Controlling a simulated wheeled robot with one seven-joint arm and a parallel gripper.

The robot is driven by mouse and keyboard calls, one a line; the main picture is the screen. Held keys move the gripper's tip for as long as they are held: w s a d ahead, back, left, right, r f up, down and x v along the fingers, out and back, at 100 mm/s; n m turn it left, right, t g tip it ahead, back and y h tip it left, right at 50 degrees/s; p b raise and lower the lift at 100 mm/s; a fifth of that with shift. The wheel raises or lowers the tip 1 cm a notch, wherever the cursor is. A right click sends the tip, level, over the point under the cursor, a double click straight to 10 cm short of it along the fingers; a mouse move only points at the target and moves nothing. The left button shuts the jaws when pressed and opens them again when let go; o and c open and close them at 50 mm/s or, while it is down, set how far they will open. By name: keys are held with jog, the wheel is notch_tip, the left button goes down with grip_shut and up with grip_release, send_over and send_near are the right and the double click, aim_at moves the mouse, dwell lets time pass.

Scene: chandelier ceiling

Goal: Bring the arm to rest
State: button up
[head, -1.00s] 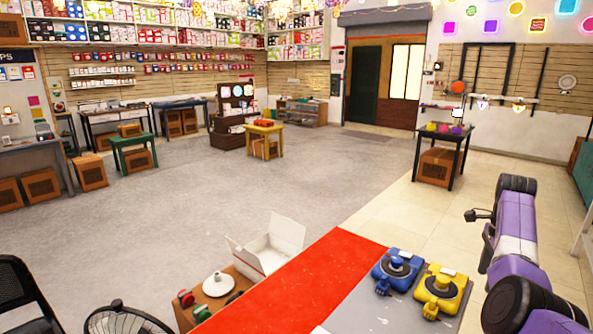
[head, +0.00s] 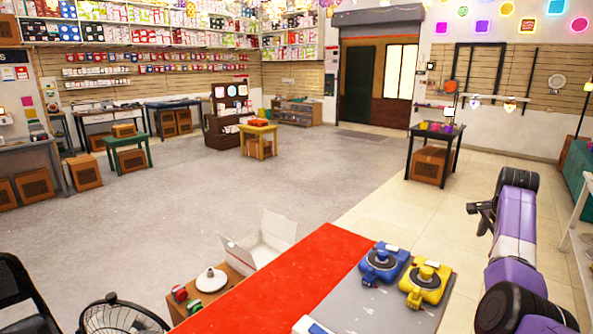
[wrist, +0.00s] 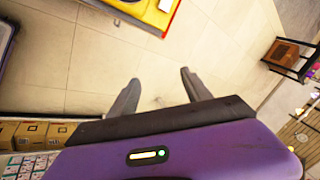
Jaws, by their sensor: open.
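My gripper (wrist: 160,95) shows in the wrist view with its two grey fingers spread apart. It is open with nothing between the fingers, above pale floor tiles. In the head view my purple arm stands folded at the right edge, and the small dark gripper part at its left side is hard to make out. The arm is clear of the table things to its left.
A table with a red top (head: 265,285) and grey mat (head: 365,308) is close in front, holding a blue device (head: 383,263) and a yellow device (head: 426,284). An open white box (head: 262,250) and a fan (head: 120,318) stand left.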

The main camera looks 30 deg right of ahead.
jog(key=w+a+f+n+t+h, duration=0.5)
jog(key=a+n+h, duration=0.2)
jog(key=a+n, duration=0.2)
jog(key=s+a+f+n+t, duration=0.1)
jog(key=a+n+t, duration=0.25)
jog(key=a, duration=0.85)
jog(key=s+a+f+n+t, duration=0.1)
jog(key=s+a+n+t, duration=0.2)
jog(key=a, duration=0.9)
jog(key=s+a+r+n+t+y, duration=0.2)
jog(key=s+a+n+y, duration=0.3)
jog(key=a, duration=0.7)
jog(key=s+a+r+n+t+y, duration=0.1)
jog(key=s+a+n+t+y, duration=0.1)
jog(key=s+a, duration=0.75)
jog(key=s+a+f+n+g+y, duration=0.1)
jog(key=s+a+n+g+y, duration=0.1)
jog(key=s+a, duration=0.8)
jog(key=a+g+y, duration=0.1)
jog(key=y, duration=0.1)
jog(key=shift+s+y, duration=0.3)
jog(key=shift+s, duration=0.05)
